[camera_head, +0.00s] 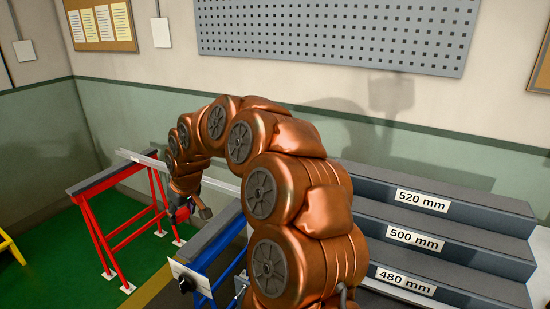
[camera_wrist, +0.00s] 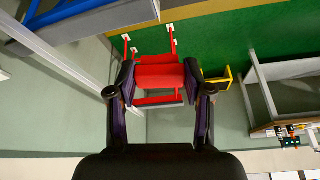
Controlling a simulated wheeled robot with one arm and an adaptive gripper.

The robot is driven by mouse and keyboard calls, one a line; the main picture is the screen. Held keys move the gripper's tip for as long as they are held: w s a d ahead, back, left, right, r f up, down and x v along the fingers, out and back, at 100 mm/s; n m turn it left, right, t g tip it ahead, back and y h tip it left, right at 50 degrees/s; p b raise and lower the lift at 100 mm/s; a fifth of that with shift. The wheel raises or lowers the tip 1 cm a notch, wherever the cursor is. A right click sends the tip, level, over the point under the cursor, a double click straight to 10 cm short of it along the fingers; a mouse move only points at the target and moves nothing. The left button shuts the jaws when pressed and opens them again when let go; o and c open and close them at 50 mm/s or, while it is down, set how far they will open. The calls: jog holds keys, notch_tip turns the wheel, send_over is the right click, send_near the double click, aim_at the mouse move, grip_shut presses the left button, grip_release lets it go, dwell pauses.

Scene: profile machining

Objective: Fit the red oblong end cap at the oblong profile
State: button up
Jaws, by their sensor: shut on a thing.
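My gripper (camera_head: 182,214) is at the end of my arm, in front of the rails between the two trestles in the head view. In the wrist view my gripper (camera_wrist: 160,82) is shut on the red oblong end cap (camera_wrist: 160,76), which sits between the two finger pads. A long pale profile (camera_head: 143,159) lies across the red trestle and runs behind my arm. It seems to show at the left of the wrist view (camera_wrist: 62,62), apart from the cap. Its end shape cannot be told.
A red trestle (camera_head: 103,178) stands left and a blue trestle (camera_head: 215,243) nearer, partly behind my arm. Grey steps (camera_head: 445,222) marked 520, 500 and 480 mm are at the right. A yellow stand (camera_head: 9,244) is at the far left. Green floor between is clear.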

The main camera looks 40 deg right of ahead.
jog(key=s+d+r+n, duration=0.1)
jog(key=s+d+r, duration=0.2)
jog(key=d, duration=0.5)
jog(key=s+d+r, duration=0.4)
jog(key=d, duration=0.5)
jog(key=s+d+r+n+y+p, duration=0.1)
jog(key=s+d+r, duration=0.2)
jog(key=d, duration=0.6)
jog(key=shift+s+r+n, duration=0.2)
jog(key=shift+s+n, duration=0.1)
jog(key=shift+s, duration=0.35)
jog(key=shift+s+d, duration=0.15)
jog(key=shift+f+b, duration=1.9)
jog(key=shift+f, duration=0.6)
jog(key=shift+b, duration=0.55)
jog(key=shift+f+b, duration=0.55)
jog(key=shift+f, duration=0.3)
